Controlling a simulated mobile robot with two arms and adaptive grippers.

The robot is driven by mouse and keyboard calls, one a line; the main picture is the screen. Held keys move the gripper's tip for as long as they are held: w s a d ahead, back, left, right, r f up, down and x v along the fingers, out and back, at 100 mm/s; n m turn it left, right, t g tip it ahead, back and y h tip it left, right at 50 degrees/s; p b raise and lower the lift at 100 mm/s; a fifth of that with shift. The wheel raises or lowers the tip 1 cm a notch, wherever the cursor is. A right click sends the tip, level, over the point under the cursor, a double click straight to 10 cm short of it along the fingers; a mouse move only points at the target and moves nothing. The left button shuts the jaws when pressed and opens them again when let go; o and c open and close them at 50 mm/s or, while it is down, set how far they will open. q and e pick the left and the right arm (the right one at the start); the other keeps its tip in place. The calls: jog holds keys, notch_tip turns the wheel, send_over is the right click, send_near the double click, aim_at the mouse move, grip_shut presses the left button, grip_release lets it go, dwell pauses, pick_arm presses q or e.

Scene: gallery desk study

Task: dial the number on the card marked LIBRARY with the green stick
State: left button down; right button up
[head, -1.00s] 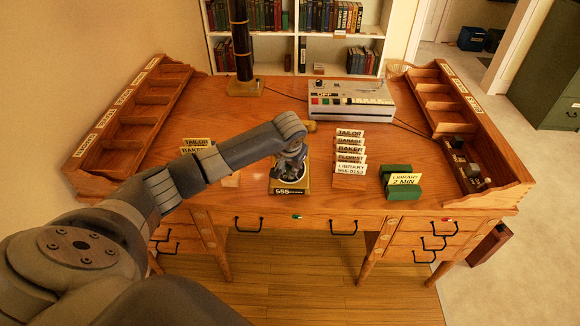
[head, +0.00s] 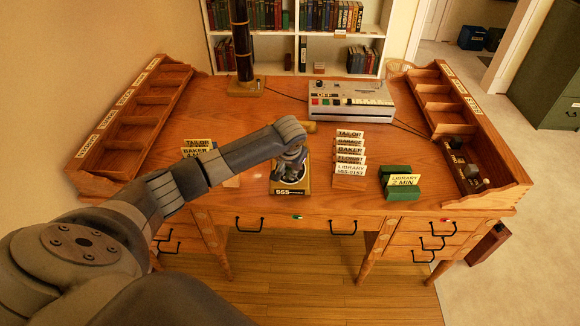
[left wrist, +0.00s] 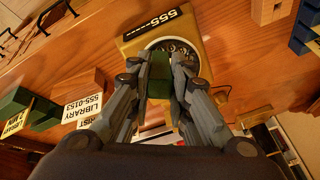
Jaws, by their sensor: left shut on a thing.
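The yellow telephone (head: 304,188) with a round dial (left wrist: 186,46) and a 555 label stands near the desk's front edge. My left gripper (head: 289,174) is over the dial, pointing down. In the left wrist view its fingers are shut on the green stick (left wrist: 158,78); the stick's end is at the dial, but I cannot tell which hole it is in, or whether it touches. The card marked LIBRARY (head: 350,169) reads 555-0153 and is the front card of a stack right of the telephone; it also shows in the left wrist view (left wrist: 82,110). My right gripper is out of view.
A green holder (head: 402,193) bears a card reading LIBRARY 2 MIN (head: 404,180). A grey machine with buttons (head: 348,100) stands at the back. Pigeonhole racks (head: 140,115) line both sides. The desk's middle is mostly clear.

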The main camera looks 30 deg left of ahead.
pick_arm(q)
jog(key=shift+w+f, duration=0.1)
jog(key=shift+f, duration=0.1)
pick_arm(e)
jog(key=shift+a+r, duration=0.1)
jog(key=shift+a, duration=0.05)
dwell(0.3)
pick_arm(q)
jog(key=shift+w+a+f, duration=0.1)
jog(key=shift+f, duration=0.15)
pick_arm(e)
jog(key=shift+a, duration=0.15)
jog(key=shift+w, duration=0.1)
pick_arm(q)
jog(key=shift+a, duration=0.1)
